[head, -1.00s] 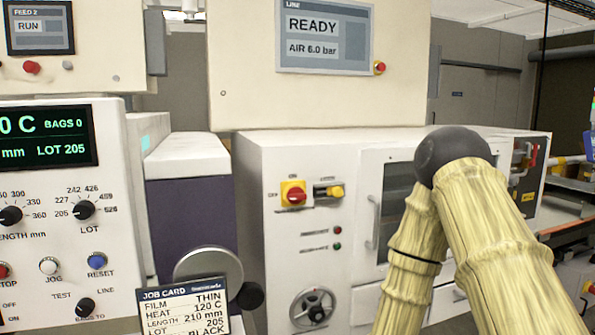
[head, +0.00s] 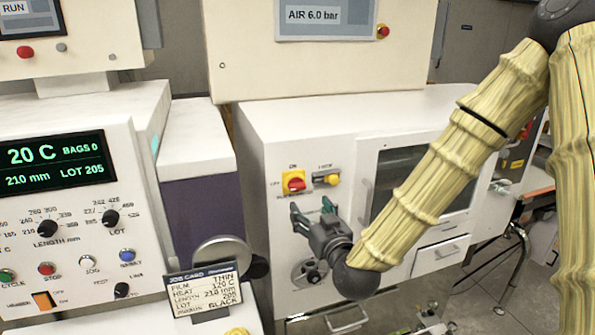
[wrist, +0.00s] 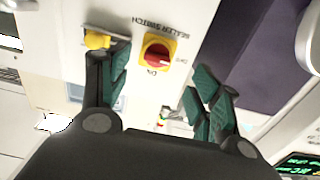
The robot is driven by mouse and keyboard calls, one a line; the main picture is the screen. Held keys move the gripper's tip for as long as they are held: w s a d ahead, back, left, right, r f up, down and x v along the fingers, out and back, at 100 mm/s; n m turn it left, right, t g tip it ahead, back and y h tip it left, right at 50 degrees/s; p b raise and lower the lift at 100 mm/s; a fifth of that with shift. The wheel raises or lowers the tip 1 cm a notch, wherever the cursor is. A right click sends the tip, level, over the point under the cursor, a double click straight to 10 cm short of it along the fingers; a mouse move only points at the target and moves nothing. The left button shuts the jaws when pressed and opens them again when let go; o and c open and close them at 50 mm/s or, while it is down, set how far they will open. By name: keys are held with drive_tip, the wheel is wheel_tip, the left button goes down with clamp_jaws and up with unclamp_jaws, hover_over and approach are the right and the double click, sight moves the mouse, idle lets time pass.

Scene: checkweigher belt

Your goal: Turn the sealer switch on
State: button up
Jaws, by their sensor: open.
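The sealer switch (head: 294,183) is a red knob on a yellow plate, on the white cabinet's front. ON is printed above it and OFF to its left. The knob's bar seems to lie crosswise, in line with OFF. In the wrist view the switch (wrist: 157,55) is upside down, with its SEALER SWITCH label readable. My gripper (head: 313,208) is open and empty, with green-padded fingers, just below and slightly right of the switch in the head view. In the wrist view my fingers (wrist: 158,80) stand on either side of the switch, apart from it.
A yellow-handled latch (head: 331,180) sits right of the switch; it also shows beside my left finger in the wrist view (wrist: 97,41). A job card (head: 208,285) and the control panel (head: 60,215) stand left. A glazed door (head: 405,180) is right.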

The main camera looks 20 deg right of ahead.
sight(299, 187)
drive_tip(key=w+p, duration=0.1)
drive_tip(key=w, duration=0.2)
drive_tip(key=w+r+p, duration=0.1)
drive_tip(key=w+p, duration=0.1)
drive_tip(key=w, duration=0.2)
drive_tip(key=w+p, duration=0.2)
drive_tip(key=w, duration=0.2)
drive_tip(key=shift+a+r, duration=0.15)
drive_tip(key=shift+r, duration=0.1)
drive_tip(key=c, duration=1)
drive_tip(key=shift+c, duration=0.2)
